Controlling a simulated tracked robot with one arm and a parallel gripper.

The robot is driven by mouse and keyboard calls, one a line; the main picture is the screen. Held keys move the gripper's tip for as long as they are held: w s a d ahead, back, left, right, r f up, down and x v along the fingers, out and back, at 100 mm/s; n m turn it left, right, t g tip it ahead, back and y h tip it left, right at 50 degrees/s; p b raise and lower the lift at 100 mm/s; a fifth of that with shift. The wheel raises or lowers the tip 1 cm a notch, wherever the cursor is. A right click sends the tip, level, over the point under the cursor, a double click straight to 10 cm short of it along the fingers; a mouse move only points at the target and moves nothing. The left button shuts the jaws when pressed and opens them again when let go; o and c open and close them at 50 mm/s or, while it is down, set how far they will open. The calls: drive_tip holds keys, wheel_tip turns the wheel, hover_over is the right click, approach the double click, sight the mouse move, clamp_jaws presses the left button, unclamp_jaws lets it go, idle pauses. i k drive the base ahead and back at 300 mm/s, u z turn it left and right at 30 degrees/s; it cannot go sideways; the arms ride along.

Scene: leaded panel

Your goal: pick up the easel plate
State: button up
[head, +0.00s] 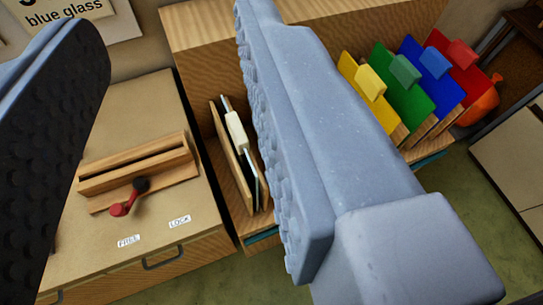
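A thin pale, glassy plate with a cream grip block, which I take for the easel plate (235,128), stands on edge in a narrow wooden holder (223,137) left of centre. I see it almost edge-on, slightly tilted in the picture. My gripper (185,130) is open, with its two grey padded fingers wide apart. In the picture the plate lies between them, much closer to the right finger. Nothing is held between the fingers. The right finger hides the area just right of the holder. I cannot tell how far above the plate the fingers are.
Left is a bench top with a slotted wooden clamp (135,165), a red-knobbed lever (120,208) and FREE and LOCK labels. Right of my finger, yellow, green, blue and red plates (435,63) stand in a rack. A "blue glass" sign (65,14) is at top left.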

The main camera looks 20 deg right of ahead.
sight(238, 137)
drive_tip(key=z, duration=0.15)
drive_tip(key=k, duration=0.85)
drive_tip(key=u, duration=0.3)
drive_tip(key=i, duration=1.35)
drive_tip(key=z, duration=0.85)
